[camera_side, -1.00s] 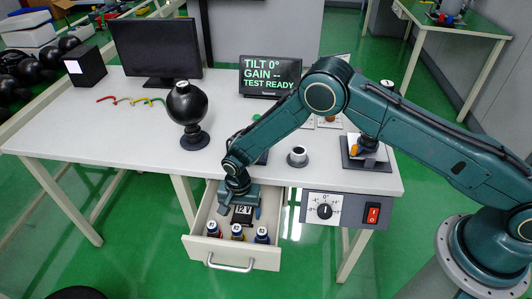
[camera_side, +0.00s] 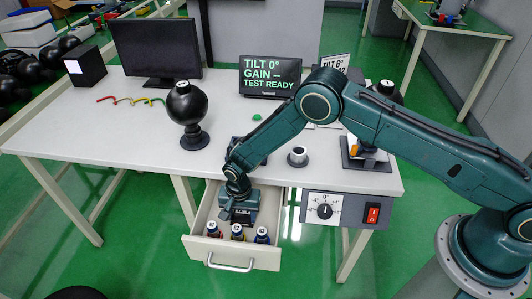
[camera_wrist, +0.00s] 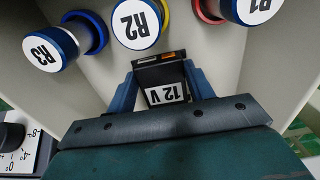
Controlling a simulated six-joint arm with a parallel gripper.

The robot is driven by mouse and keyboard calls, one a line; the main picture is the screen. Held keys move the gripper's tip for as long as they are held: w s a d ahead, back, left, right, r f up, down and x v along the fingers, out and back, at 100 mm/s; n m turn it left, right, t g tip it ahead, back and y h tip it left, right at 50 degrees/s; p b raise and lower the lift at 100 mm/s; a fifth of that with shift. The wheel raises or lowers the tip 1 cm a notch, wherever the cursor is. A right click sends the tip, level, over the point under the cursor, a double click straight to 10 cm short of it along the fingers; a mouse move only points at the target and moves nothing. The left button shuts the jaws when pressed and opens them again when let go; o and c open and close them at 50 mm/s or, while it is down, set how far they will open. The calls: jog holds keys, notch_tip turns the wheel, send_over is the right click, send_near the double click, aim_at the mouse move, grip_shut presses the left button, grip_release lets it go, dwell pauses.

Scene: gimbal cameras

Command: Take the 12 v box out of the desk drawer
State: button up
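The 12 V box (camera_wrist: 165,84) is small and black with a white "12 V" label. It is in the open desk drawer (camera_side: 203,243), behind a row of bottles. It shows partly under my gripper in the side view (camera_side: 243,217). My gripper (camera_wrist: 162,72) points down into the drawer, with one blue finger close against each side of the box. It looks shut on the box; in the side view, the gripper (camera_side: 238,215) hides much of it. I cannot tell whether the box touches the drawer floor.
Bottles R3 (camera_wrist: 52,50), R2 (camera_wrist: 136,24) and R1 (camera_wrist: 252,10) stand near the drawer front, close to the box. The white desk top (camera_side: 120,120) lies above the drawer. A control box with a dial (camera_side: 324,211) and red switch (camera_side: 373,213) hangs right of the drawer.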

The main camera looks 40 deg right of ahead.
jog(key=shift+c, duration=0.7)
jog(key=shift+r, duration=0.15)
jog(key=shift+r, duration=0.8)
jog(key=shift+f, duration=0.15)
jog(key=shift+s+d+t+y, duration=0.15)
jog(key=shift+s+t+y, duration=0.2)
jog(key=shift+t, duration=0.4)
jog(key=shift+s+d+t+y, duration=0.2)
jog(key=shift+t+y, duration=0.15)
jog(key=shift+t, duration=0.4)
jog(key=s+v, duration=0.1)
jog(key=v, duration=1)
jog(key=s+d+g, duration=0.1)
jog(key=s+d, duration=0.2)
jog(key=s, duration=0.3)
jog(key=s+d+r+g+h, duration=0.1)
jog(key=s+d, duration=0.2)
jog(key=s, duration=0.3)
jog(key=s+d+r+g, duration=0.1)
jog(key=s+d, duration=0.2)
jog(key=s, duration=0.3)
